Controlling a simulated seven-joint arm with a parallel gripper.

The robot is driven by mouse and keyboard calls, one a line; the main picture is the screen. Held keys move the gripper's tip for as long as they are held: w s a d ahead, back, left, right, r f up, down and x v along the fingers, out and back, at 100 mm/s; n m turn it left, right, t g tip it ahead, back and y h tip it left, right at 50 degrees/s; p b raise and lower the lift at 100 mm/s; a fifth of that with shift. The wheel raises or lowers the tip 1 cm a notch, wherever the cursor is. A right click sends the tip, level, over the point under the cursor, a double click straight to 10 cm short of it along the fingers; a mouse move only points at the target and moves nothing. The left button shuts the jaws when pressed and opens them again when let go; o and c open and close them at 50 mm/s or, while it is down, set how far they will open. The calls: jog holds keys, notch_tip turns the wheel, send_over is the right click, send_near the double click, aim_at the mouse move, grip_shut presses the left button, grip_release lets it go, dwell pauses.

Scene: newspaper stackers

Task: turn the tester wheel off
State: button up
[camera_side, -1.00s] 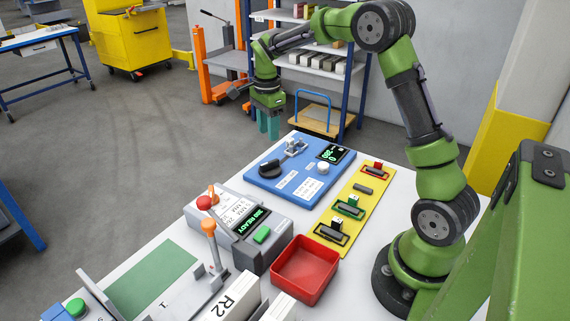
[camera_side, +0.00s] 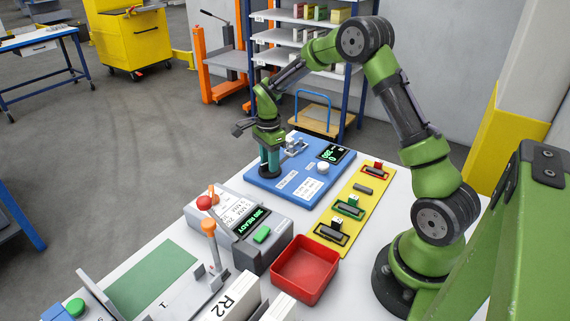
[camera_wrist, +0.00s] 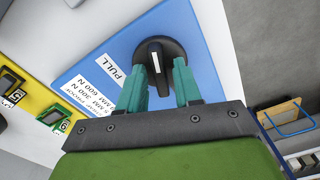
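The tester is a blue panel (camera_side: 318,168) at the back of the white table, with a digital display (camera_side: 332,154) and a white knob (camera_side: 322,167). Its black wheel (camera_wrist: 157,58) has a raised bar with a white mark, seen in the wrist view beside a "PULL" label. In the side view my gripper hides most of the wheel. My gripper (camera_wrist: 162,82) points down at the wheel. Its two teal fingers are apart, one on each side of the bar, with gaps visible. It also shows in the side view (camera_side: 270,172).
A metal clamp fixture (camera_side: 296,143) stands on the panel close to my gripper. A yellow board (camera_side: 358,196) with several coloured blocks lies to the right. A grey device (camera_side: 262,240) with a green button and a red tray (camera_side: 305,270) are nearer the front.

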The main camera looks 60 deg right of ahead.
grip_shut()
